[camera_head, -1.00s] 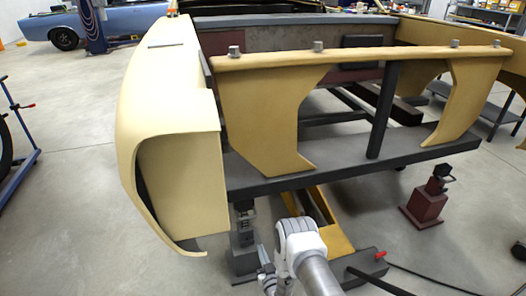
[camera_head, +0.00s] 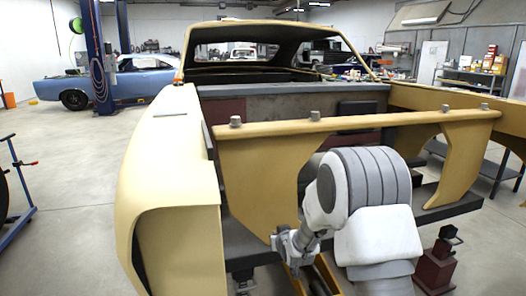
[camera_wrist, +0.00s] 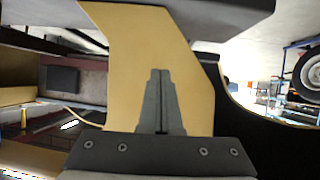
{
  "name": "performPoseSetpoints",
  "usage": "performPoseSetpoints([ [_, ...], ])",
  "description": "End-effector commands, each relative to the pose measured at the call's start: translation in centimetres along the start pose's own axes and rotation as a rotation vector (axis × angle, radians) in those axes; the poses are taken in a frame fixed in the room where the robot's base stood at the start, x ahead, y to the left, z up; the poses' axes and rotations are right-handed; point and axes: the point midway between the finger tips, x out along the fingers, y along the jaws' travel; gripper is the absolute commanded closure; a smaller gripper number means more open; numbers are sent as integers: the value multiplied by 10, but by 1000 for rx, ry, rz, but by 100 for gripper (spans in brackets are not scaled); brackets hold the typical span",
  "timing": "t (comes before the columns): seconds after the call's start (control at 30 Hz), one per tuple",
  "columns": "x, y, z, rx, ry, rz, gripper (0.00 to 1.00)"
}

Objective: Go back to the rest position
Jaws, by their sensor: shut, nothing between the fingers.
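My gripper (camera_wrist: 160,72) is shut and empty; its two dark fingers lie together in the middle of the wrist view. Behind them in that view is a tan panel of the car shell. In the head view my gripper (camera_head: 284,243) is at the end of my white and grey arm, in front of the car's front end. The fingers are too small to make out there.
A tan bare car shell (camera_head: 170,165) fills the middle, with bolts on its front crossbar (camera_head: 270,132). A dark red stand (camera_head: 436,265) is at the lower right. A blue car (camera_head: 150,78) and a lift post stand at the back left. The left floor is mostly clear.

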Motion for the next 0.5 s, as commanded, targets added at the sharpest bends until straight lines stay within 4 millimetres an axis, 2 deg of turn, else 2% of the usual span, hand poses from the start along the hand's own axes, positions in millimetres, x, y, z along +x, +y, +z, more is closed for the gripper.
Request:
performPoseSetpoints([
  [0.03,-16,5,-15,3,-11,8,100],
  [0.2,-70,17,-40,15,-87,29,100],
  [0.5,-178,32,-59,46,-219,62,100],
])
